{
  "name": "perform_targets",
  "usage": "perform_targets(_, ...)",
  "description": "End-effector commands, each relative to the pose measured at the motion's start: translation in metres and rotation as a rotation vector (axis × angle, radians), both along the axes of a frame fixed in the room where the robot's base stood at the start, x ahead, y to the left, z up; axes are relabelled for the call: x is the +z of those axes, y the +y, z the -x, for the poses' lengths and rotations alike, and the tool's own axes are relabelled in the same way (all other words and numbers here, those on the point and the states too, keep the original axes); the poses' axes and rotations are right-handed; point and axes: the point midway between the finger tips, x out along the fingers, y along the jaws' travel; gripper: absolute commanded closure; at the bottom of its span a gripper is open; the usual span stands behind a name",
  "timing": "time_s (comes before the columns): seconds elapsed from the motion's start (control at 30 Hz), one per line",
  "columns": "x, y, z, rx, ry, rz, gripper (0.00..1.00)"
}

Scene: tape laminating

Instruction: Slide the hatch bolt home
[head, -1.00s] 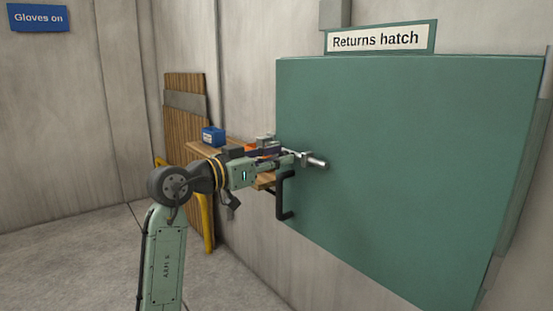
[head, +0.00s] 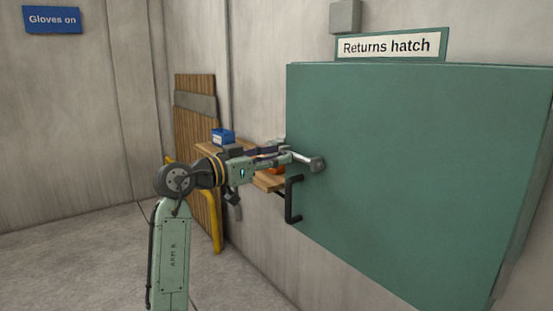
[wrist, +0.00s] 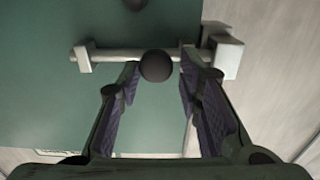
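The bolt is a pale rod lying level across the hatch in the wrist view (wrist: 115,54), with a round black knob (wrist: 157,66). A pale bracket (wrist: 84,57) holds its left end, with only a short stub beyond it. A larger pale block (wrist: 228,57) stands at the right, past the door's edge; a fingertip partly hides how far the rod enters it. In the head view the bolt (head: 304,159) runs left towards the wall. My gripper (wrist: 158,72) is open, one finger either side of the knob, with a gap on the right; it also shows in the head view (head: 287,153).
The green hatch door (head: 410,180) fills the right, with a black pull handle (head: 290,202) below the bolt. A wooden shelf (head: 268,181) with a blue box (head: 223,136) is behind my arm. A yellow rail (head: 214,225) stands below. The floor at left is clear.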

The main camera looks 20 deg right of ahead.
Motion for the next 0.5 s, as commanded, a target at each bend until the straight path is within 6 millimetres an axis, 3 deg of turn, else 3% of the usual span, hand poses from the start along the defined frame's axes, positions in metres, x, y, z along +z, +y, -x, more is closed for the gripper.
perform_targets(0.2, 0.0000, 0.0011, -0.0004, 0.002, 0.002, 0.001, 0.55)
perform_targets(0.5, -0.0006, 0.0012, 0.0006, -0.001, 0.002, 0.000, 0.55)
